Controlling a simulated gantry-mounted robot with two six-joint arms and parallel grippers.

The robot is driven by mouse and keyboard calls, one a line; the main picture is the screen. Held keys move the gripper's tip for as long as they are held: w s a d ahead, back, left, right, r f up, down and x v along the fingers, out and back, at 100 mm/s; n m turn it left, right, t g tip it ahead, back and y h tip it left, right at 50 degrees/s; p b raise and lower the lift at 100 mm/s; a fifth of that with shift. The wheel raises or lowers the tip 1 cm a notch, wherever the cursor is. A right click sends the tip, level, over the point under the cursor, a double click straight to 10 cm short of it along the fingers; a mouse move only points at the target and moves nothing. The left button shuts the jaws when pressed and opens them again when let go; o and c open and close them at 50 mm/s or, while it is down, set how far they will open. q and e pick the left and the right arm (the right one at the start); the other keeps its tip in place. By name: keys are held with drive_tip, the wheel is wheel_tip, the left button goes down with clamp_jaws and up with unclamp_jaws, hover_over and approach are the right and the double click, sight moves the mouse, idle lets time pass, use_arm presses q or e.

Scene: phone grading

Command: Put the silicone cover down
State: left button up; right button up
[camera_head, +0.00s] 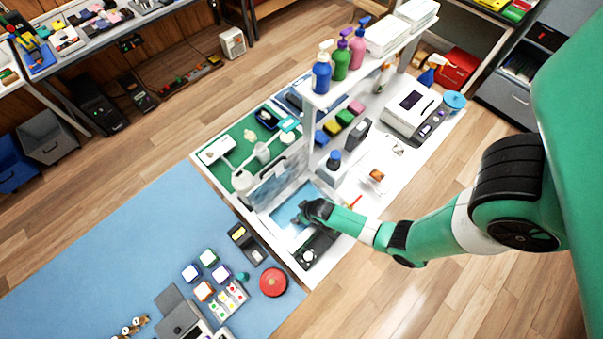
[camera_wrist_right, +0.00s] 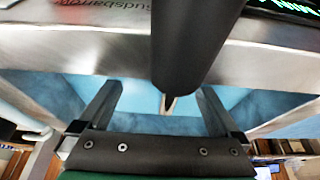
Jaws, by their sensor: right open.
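My right gripper (camera_head: 308,212) is over the pale-blue inside of a metal-rimmed basin (camera_head: 284,213) in the head view. In the right wrist view my right gripper (camera_wrist_right: 159,92) has its two fingers well apart, with the basin's blue inside below them. A dark rounded bar hangs across the top middle of that view, with a small beige tip (camera_wrist_right: 168,104) between the fingers; I cannot tell what it is. I cannot make out a silicone cover in either view; it may be hidden. My left gripper is not in view.
A white shelf (camera_head: 345,72) with pump bottles stands behind the basin. A dark device (camera_head: 314,247) lies at its front right. A blue mat (camera_head: 120,250) holds small coloured boxes and a red round thing (camera_head: 273,282). The mat's left part is clear.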

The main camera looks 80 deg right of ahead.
drive_tip(key=p+v, duration=0.8)
drive_tip(key=v, duration=0.4)
